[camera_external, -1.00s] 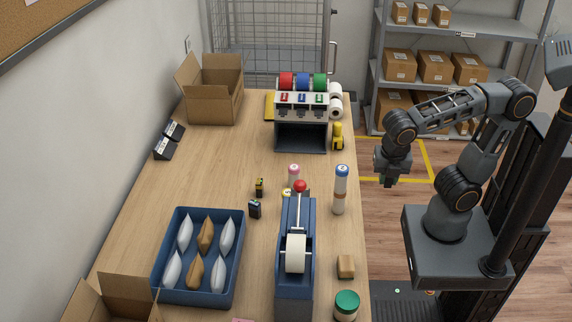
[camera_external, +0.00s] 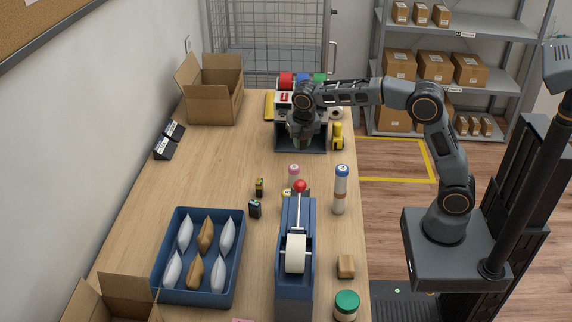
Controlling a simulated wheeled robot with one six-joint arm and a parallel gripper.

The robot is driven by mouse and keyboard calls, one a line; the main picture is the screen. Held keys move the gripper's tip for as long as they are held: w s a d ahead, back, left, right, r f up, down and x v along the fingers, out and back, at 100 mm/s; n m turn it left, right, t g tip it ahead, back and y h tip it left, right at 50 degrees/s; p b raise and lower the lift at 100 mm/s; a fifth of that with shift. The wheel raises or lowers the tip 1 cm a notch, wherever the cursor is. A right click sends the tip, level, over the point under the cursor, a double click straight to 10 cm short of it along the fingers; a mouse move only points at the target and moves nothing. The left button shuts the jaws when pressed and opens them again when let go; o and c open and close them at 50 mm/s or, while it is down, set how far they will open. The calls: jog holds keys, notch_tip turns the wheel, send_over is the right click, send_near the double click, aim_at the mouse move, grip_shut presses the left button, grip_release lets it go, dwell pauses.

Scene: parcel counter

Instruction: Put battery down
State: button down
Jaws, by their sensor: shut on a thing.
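My gripper (camera_external: 298,146) is over the far part of the counter, in front of the dark open bay of the tape and label dispenser (camera_external: 316,139). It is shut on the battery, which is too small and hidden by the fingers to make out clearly. Two small battery-like blocks stand on the counter left of the blue tape machine: one black and yellow (camera_external: 259,187), one dark (camera_external: 254,210).
The wooden counter (camera_external: 210,165) is clear at its middle left. A blue tray (camera_external: 238,262) holds several pouches. An open carton (camera_external: 212,100) is at the back.

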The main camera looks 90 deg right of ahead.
notch_tip(320, 180, down, 2)
jog(key=shift+w+f, duration=0.1)
jog(key=w+d+f+p, duration=0.2)
jog(key=w+f+p, duration=0.15)
jog(key=w, duration=0.45)
jog(key=p, duration=0.1)
send_over(263, 174)
jog(key=f, duration=0.6)
jog(key=shift+s+a+f, duration=0.1)
jog(key=shift+s+a, duration=0.2)
jog(key=shift+a, duration=0.05)
jog(key=shift+w+f, duration=0.25)
jog(key=shift+f, duration=0.05)
jog(key=shift+d+f+p, duration=0.1)
jog(key=shift+f+p, duration=0.25)
jog(key=shift+f, duration=1.2)
jog(key=shift+f, duration=0.1)
jog(key=shift+f, duration=0.15)
jog(key=c, duration=1)
grip_release()
jog(key=shift+o, duration=0.2)
